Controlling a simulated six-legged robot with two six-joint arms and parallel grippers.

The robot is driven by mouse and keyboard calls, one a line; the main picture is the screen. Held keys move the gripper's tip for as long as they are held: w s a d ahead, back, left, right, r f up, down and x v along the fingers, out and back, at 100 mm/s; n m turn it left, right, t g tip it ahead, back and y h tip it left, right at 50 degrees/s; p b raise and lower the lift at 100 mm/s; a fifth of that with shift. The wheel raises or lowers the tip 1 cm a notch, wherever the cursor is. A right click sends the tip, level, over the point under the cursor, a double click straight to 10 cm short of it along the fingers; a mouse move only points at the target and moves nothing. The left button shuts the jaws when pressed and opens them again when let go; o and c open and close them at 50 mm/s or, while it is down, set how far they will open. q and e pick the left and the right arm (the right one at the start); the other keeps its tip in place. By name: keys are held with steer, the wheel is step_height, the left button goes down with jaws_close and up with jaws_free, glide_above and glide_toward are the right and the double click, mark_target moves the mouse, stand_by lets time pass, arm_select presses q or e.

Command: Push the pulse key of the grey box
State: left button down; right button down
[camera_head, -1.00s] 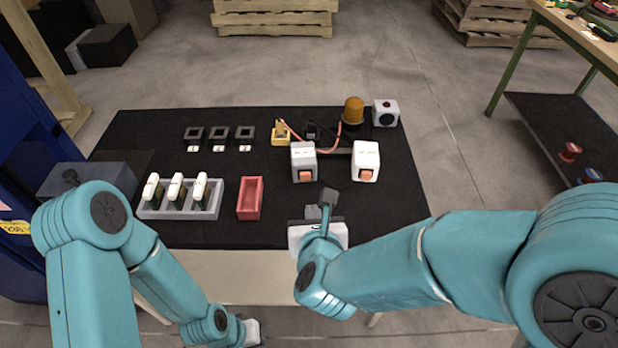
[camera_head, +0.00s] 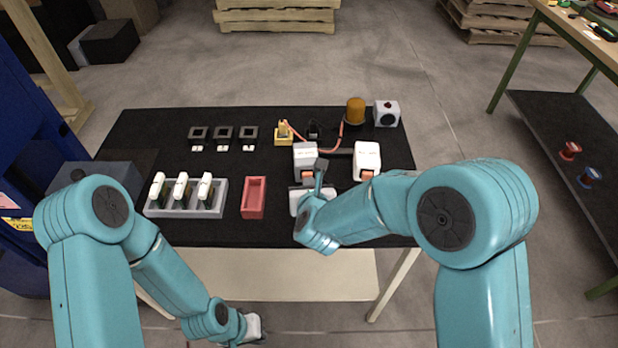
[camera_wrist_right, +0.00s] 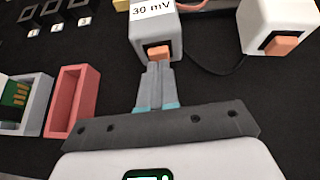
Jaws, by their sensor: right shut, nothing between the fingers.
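The grey box (camera_head: 305,157) stands on the black table mat, and in the right wrist view the grey box (camera_wrist_right: 153,28) carries a label reading "30 mV". Its orange pulse key (camera_wrist_right: 158,52) is on the front face. My right gripper (camera_wrist_right: 157,66) is shut and empty, its fingertips at the lower edge of the key; I cannot tell whether they touch it. In the head view my right gripper (camera_head: 319,168) partly covers the front of the box. My left gripper (camera_head: 252,328) is low at the front, below the table edge, its fingers not clear.
A white box (camera_head: 367,158) with an orange key stands just right of the grey one. A red tray (camera_head: 254,198) and a grey rack (camera_head: 153,211) with several white-topped items lie to the left. An amber lamp (camera_head: 355,110) and cables are behind.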

steer(key=shift+w, duration=0.45)
steer(key=shift+w+f+b, duration=0.2)
steer(key=shift+w+b, duration=0.25)
steer(key=shift+b, duration=0.2)
steer(key=shift+w+a+b, duration=0.1)
steer(key=shift+w+b, duration=0.2)
steer(key=shift+b, duration=0.1)
steer(key=shift+w+r, duration=0.1)
steer(key=shift+r, duration=0.3)
steer(key=shift+w, duration=0.1)
